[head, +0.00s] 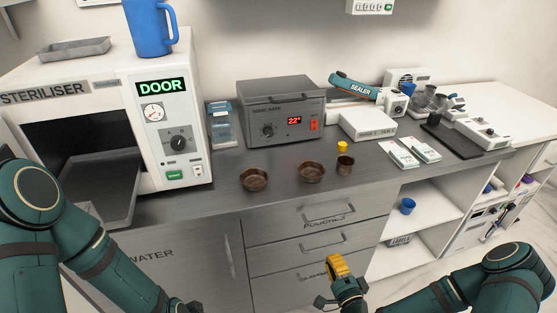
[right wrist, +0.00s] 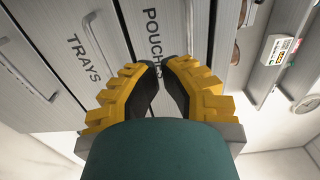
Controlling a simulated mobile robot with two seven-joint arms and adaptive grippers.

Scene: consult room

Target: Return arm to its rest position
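My right gripper (head: 337,266) shows at the bottom of the head view, in front of the lower drawers and below the counter's front edge. Its yellow fingers also show in the right wrist view (right wrist: 160,68). Their tips come nearly together with nothing seen between them, so it looks shut and empty. My right arm comes in from the lower right. My left arm crosses the lower left, in front of the steriliser. My left gripper is below the picture and out of view.
The steriliser (head: 187,95) stands open with a tray (head: 93,190) at its mouth. Brown bowls (head: 254,180) and a small yellow item (head: 342,147) stand on the counter by the sonic bath (head: 278,105). Drawer handles (head: 329,218) stick out near my right gripper. Open shelves (head: 393,223) are at right.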

